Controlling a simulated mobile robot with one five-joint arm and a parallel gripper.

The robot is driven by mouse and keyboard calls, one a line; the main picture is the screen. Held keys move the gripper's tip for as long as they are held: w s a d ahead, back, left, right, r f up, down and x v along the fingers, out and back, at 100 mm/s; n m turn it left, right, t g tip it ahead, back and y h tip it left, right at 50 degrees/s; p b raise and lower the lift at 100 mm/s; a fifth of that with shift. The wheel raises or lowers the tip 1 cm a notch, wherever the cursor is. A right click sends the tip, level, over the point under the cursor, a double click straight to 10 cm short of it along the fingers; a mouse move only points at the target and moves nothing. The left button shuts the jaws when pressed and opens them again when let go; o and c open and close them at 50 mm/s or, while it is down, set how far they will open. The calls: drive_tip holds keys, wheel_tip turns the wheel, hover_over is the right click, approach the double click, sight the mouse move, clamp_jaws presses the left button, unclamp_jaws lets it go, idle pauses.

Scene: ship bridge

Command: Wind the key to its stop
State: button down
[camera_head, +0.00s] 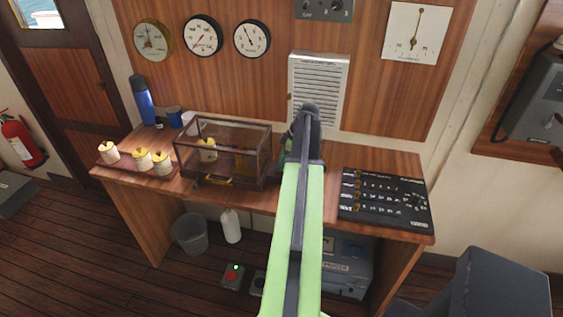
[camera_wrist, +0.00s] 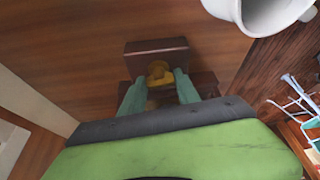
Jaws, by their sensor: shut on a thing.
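In the wrist view, the brass-yellow key (camera_wrist: 158,70) stands at a dark brown wooden block (camera_wrist: 150,47). My gripper (camera_wrist: 160,88) has its two teal fingers on either side of the key and is shut on it. The key's lower part is partly hidden between the fingers, and I cannot tell how far it is turned. In the head view my green arm covers most of this spot, with only a bit of teal finger (camera_head: 286,154) showing beside the glass case; the key is hidden there.
A glass-sided wooden case (camera_head: 222,153) stands left of my arm on the desk (camera_head: 270,195). Several cream, yellow-topped pieces sit on a tray at the far left. A black switch panel (camera_head: 385,198) lies at right. A white cup (camera_wrist: 262,12) shows in the wrist view.

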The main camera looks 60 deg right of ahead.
drive_tip(key=shift+a, duration=0.1)
drive_tip(key=m+h, duration=0.1)
drive_tip(key=m, duration=0.2)
drive_tip(key=shift+s+a+m, duration=0.1)
drive_tip(key=shift+m, duration=0.3)
drive_tip(key=shift+m+h, duration=1)
drive_tip(key=shift+m, duration=0.9)
drive_tip(key=c, duration=0.9)
unclamp_jaws()
drive_tip(key=shift+r, duration=0.1)
